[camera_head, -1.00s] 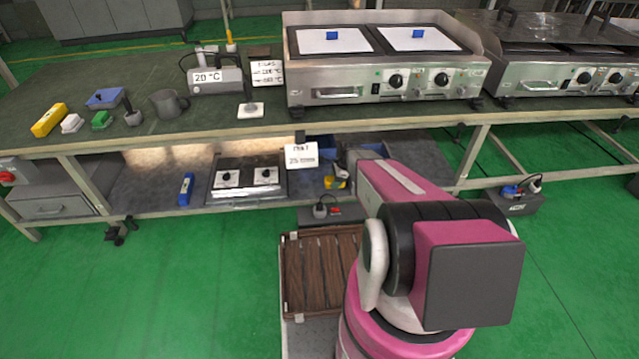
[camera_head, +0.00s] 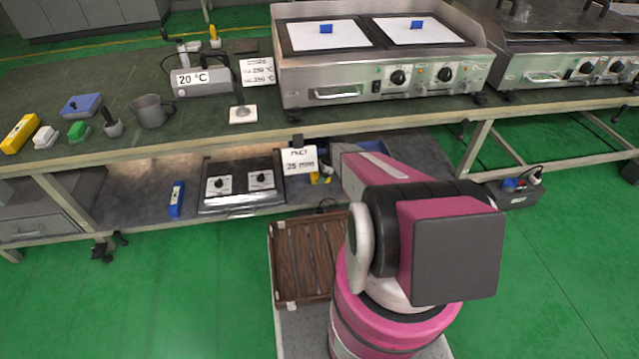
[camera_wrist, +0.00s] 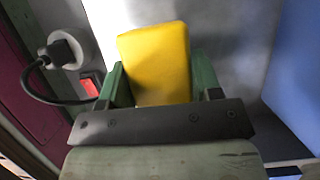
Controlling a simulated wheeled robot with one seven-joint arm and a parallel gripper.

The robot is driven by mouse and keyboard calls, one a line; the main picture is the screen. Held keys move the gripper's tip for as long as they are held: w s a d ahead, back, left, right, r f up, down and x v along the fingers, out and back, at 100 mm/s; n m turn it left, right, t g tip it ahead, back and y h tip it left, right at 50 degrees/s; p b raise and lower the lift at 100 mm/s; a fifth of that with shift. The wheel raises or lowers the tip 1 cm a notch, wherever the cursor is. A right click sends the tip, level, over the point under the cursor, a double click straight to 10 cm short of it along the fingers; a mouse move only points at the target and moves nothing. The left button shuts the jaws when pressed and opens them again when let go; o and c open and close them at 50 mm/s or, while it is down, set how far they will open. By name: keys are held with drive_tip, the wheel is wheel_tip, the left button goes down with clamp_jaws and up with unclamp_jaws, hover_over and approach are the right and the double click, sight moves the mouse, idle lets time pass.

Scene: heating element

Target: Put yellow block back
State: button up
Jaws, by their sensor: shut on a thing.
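In the wrist view a yellow block (camera_wrist: 158,62) stands between the two green fingers of my gripper (camera_wrist: 161,80), which is shut on it. In the head view only a small yellow patch (camera_head: 321,178) shows under the bench, behind the sign and beside my arm; my gripper is hidden there. A second yellow block-like thing (camera_head: 20,133) lies on the bench top at the far left.
A hot plate (camera_head: 240,184) and blue block (camera_head: 176,199) are on the lower shelf.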

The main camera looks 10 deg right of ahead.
sight(320, 187)
drive_tip(key=shift+f, duration=2.35)
drive_tip(key=shift+f, duration=0.1)
drive_tip(key=o, duration=0.9)
drive_tip(key=v, duration=1.2)
